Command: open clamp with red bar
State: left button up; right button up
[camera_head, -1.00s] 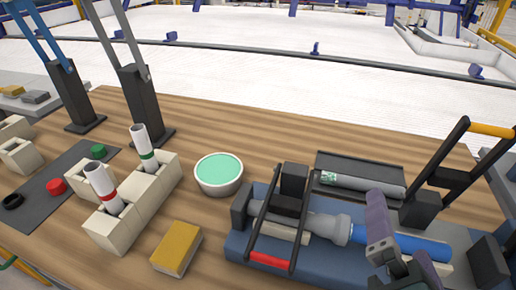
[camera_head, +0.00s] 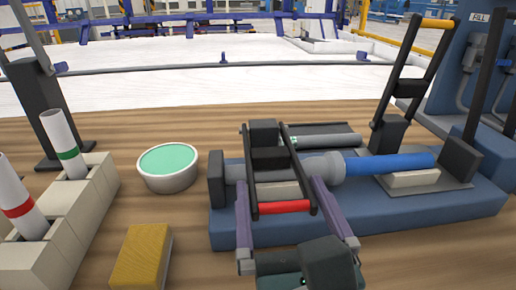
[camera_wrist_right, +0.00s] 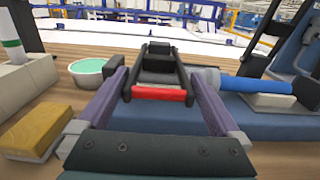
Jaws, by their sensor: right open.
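The clamp's red bar (camera_head: 283,206) is low at the front. Its two dark arms run back from the bar over a grey pipe (camera_head: 236,172) on the blue fixture (camera_head: 225,225). My right gripper (camera_head: 280,190) is open, its purple fingers on either side of the red bar with the bar between them. In the right wrist view the red bar (camera_wrist_right: 158,94) lies between the spread fingertips (camera_wrist_right: 158,78). I cannot tell whether the fingers touch the clamp. My left gripper is not in view.
A second clamp with an orange bar (camera_head: 440,23) stands raised at the right, above a blue pipe (camera_head: 395,165). A green-filled bowl (camera_head: 168,165), a yellow block (camera_head: 143,258) and pale holders (camera_head: 65,225) with white tubes stand to the left.

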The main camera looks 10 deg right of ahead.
aim_at(271, 162)
jog(key=shift+w, duration=1.1)
jog(key=shift+c, duration=0.2)
grip_shut()
